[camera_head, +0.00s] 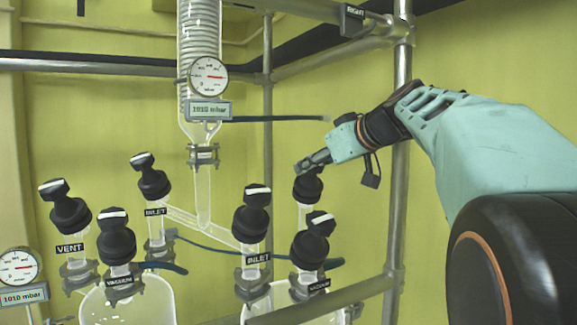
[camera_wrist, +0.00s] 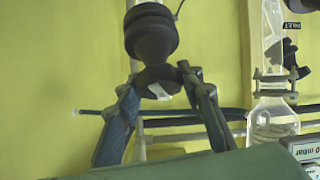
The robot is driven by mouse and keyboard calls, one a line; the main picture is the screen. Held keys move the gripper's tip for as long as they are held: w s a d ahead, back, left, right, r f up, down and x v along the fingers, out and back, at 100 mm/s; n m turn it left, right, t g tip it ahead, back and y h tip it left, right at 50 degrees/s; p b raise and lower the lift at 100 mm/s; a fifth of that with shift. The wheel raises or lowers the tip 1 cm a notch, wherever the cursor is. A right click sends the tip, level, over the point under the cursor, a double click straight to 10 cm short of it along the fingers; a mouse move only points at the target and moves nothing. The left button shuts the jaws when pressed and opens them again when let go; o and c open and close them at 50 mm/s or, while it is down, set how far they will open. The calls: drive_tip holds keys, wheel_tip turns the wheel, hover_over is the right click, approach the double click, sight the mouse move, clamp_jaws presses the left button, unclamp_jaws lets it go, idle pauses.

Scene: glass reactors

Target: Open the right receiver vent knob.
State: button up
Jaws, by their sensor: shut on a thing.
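The right receiver vent knob (camera_head: 308,188) is black and sits on a glass neck at the right of the right-hand knob group. Its label does not show. My gripper (camera_head: 305,165) reaches in from the right and is at the top of this knob. In the wrist view the picture is upside down, and the knob (camera_wrist: 150,38) shows its black body with a white-marked handle. The two fingers of my gripper (camera_wrist: 159,77) stand on either side of that handle, shut on it. In the head view the fingers hide most of the handle.
The left VENT (camera_head: 70,212), INLET (camera_head: 150,178) and VACUUM (camera_head: 117,242) knobs are farther left. A metal post (camera_head: 402,180) stands behind my arm. A dark hose (camera_head: 275,118) passes above.

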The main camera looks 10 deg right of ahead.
drive_tip(key=shift+f+n+g+y, duration=0.1)
drive_tip(key=shift+n+g+y, duration=0.2)
drive_tip(key=shift+n, duration=0.3)
drive_tip(key=o, duration=1.2)
drive_tip(key=shift+s, duration=0.1)
drive_tip(key=v, duration=1.2)
